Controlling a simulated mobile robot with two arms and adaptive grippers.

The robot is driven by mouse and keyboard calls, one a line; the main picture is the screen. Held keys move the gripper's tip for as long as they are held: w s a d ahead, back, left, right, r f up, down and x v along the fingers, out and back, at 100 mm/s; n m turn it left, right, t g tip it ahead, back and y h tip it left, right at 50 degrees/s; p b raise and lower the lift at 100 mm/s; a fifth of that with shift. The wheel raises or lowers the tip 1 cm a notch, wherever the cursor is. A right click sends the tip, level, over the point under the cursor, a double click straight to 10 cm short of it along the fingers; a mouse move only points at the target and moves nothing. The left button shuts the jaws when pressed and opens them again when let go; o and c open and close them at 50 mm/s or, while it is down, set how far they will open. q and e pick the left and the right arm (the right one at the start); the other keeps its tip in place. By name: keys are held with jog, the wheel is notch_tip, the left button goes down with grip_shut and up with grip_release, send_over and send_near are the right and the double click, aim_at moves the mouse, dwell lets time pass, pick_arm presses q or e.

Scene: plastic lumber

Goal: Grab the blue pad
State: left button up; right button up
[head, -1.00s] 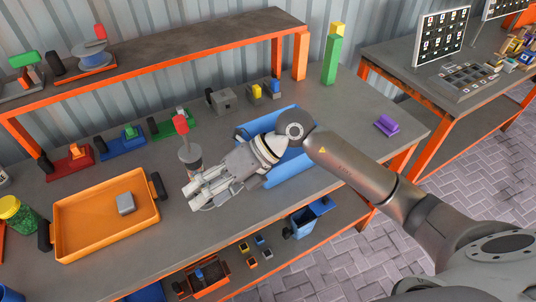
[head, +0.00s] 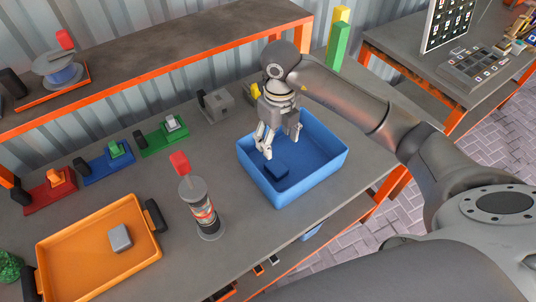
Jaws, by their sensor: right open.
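The blue pad (head: 277,172) is a small dark blue block lying on the floor of the blue bin (head: 315,182), near its left side. The bin stands on the grey workbench. My right gripper (head: 281,148) points down over the bin's back left part, just above and behind the pad. Its fingers are spread apart with nothing between them. I cannot tell whether a fingertip touches the pad. My left gripper is not in view.
An orange tray (head: 75,270) with a grey block (head: 119,238) stands at the front left. A spindle with a red top (head: 202,212) stands left of the bin. Red, blue and green fixtures (head: 163,137) line the back. A raised shelf (head: 170,55) runs behind.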

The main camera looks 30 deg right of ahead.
aim_at(276, 166)
jog(key=shift+s+f+p, duration=0.15)
jog(key=shift+s+f, duration=0.05)
jog(key=shift+f, duration=0.35)
jog(key=shift+s+f+p, duration=0.15)
jog(key=shift+f, duration=0.35)
jog(key=f, duration=0.2)
jog(key=shift+s+f, duration=0.3)
jog(key=shift+w+f+p, duration=0.1)
jog(key=shift+f+p, duration=0.25)
jog(key=shift+p, duration=0.1)
jog(key=f+p, duration=0.2)
jog(key=f, duration=0.2)
jog(key=shift+a+f, duration=0.1)
jog(key=shift+a, duration=0.1)
jog(key=shift+f, duration=0.35)
jog(key=shift+c, duration=0.5)
jog(key=c, duration=0.5)
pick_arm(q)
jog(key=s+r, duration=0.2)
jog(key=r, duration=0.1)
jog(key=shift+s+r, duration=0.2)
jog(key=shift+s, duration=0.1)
pick_arm(e)
jog(key=c, duration=0.5)
